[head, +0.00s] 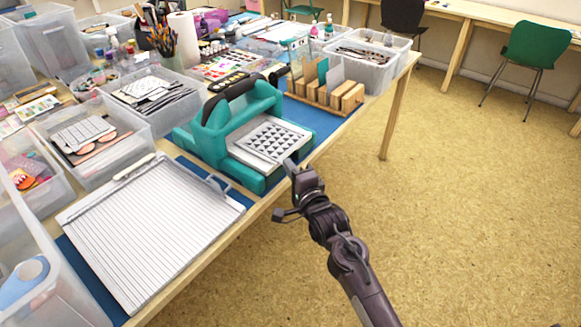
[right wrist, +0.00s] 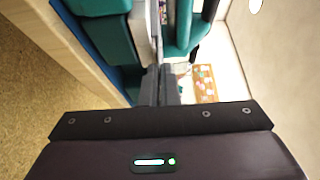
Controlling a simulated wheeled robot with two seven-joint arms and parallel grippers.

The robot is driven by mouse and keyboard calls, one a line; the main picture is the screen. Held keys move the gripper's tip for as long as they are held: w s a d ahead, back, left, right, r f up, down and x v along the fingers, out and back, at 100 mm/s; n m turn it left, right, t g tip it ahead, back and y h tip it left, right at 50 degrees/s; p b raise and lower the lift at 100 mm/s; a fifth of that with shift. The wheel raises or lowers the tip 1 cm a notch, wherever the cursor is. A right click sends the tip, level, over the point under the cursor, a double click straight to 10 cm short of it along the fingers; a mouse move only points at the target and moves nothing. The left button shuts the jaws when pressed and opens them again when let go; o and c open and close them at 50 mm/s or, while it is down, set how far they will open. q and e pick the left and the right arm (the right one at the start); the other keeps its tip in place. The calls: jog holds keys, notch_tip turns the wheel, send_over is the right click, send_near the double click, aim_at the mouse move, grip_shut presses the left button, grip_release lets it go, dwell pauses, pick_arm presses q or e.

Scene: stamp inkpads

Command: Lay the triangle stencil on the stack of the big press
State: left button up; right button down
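The big press (head: 212,132) is teal with a black handle and stands on the blue mat near the table's front edge. The triangle stencil (head: 273,138), a pale sheet with dark triangles, is over the press's white stack (head: 243,153). I cannot tell whether it touches the stack. My right gripper (head: 289,164) is at the stencil's near right corner. In the right wrist view its fingers (right wrist: 161,84) are close together on a thin pale edge, which appears to be the stencil seen edge-on. My left gripper is not in view.
A white scoring board (head: 150,228) lies left of the press. A wooden rack (head: 326,94) with cards stands behind it, right of centre. Clear bins (head: 95,145) crowd the left side. The floor right of the table is open.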

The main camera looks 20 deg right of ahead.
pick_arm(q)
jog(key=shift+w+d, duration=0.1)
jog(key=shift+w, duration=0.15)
pick_arm(e)
jog(key=shift+f, duration=0.1)
